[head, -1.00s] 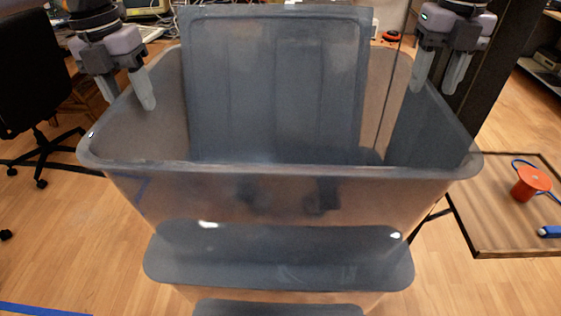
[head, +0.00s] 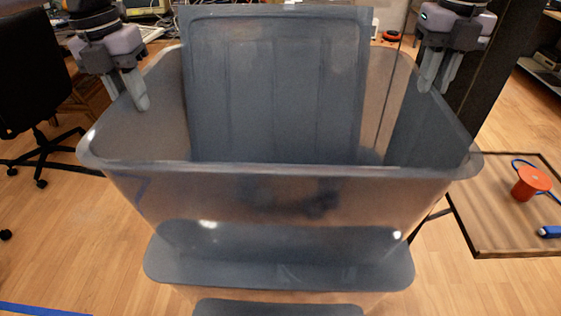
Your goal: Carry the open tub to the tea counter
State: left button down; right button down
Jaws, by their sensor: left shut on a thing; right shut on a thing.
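The open tub (head: 280,172) is a large translucent grey bin in the middle of the head view, its mouth facing up. A flat grey panel, perhaps its lid (head: 275,85), stands upright inside it towards the back. My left gripper (head: 128,92) is shut on the tub's left rim, one finger inside the wall. My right gripper (head: 437,75) is shut on the right rim. The tub's underside and whatever supports it are hidden. The tea counter cannot be made out for certain.
A stepped translucent grey shape (head: 280,262) shows below the tub's front rim. A black office chair (head: 35,75) stands at left. A low wooden table (head: 500,215) at right bears an orange spool (head: 531,183). A cluttered desk is behind.

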pick_arm(q)
jog(key=shift+a+r, duration=0.1)
pick_arm(e)
jog(key=shift+d, duration=0.1)
dwell(0.6)
pick_arm(q)
jog(key=shift+w+r, duration=0.1)
jog(key=shift+r, duration=0.05)
pick_arm(e)
jog(key=shift+w+r, duration=0.1)
jog(key=shift+r, duration=0.15)
